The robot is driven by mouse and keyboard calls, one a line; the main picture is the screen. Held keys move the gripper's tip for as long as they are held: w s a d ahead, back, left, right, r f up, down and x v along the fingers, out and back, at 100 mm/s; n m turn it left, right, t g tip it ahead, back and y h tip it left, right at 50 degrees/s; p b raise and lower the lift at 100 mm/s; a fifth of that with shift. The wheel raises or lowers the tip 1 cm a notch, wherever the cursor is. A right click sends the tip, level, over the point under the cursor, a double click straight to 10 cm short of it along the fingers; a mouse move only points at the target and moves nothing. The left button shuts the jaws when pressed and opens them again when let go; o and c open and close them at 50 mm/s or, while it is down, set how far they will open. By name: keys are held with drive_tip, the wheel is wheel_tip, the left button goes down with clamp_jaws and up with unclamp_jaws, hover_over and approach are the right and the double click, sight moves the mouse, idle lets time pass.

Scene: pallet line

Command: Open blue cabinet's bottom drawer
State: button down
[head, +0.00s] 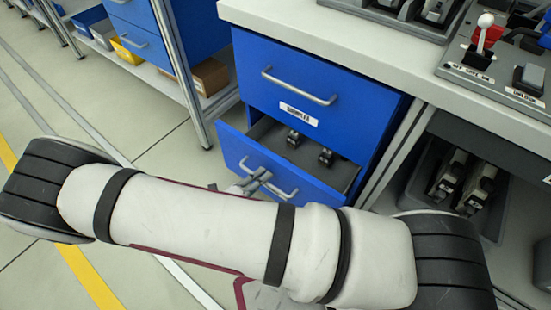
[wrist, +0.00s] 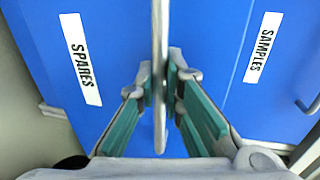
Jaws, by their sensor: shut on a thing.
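The blue cabinet (head: 384,104) stands under the worktop in the head view. Its top drawer (head: 290,70), labelled SAMPLES, is closed. Its bottom drawer (head: 232,148) is pulled partly out, and dark parts (head: 326,156) lie inside. In the wrist view the bottom drawer's front (wrist: 118,30) carries a SPARES label (wrist: 80,58). My gripper (head: 258,180) is at the bottom drawer's bar handle (head: 285,193). In the wrist view its fingers (wrist: 160,85) are on both sides of the handle (wrist: 159,35), shut on it. My arm hides the lower part of the drawer front.
The worktop (head: 300,20) above holds control panels, one with a red and white lever (head: 483,35). A grey bin (head: 425,185) with parts stands right of the cabinet. Another blue drawer unit and a shelf with boxes (head: 210,76) are at the upper left. Floor is open at left.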

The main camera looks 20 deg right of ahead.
drive_tip(key=f+v, duration=0.2)
drive_tip(key=v, duration=0.8)
drive_tip(key=f+v, duration=0.2)
drive_tip(key=v, duration=0.7)
drive_tip(key=shift+b+v, duration=0.45)
drive_tip(key=shift+v, duration=0.35)
drive_tip(key=shift+f, duration=0.2)
drive_tip(key=c, duration=1.7)
unclamp_jaws()
drive_tip(key=v, duration=1.2)
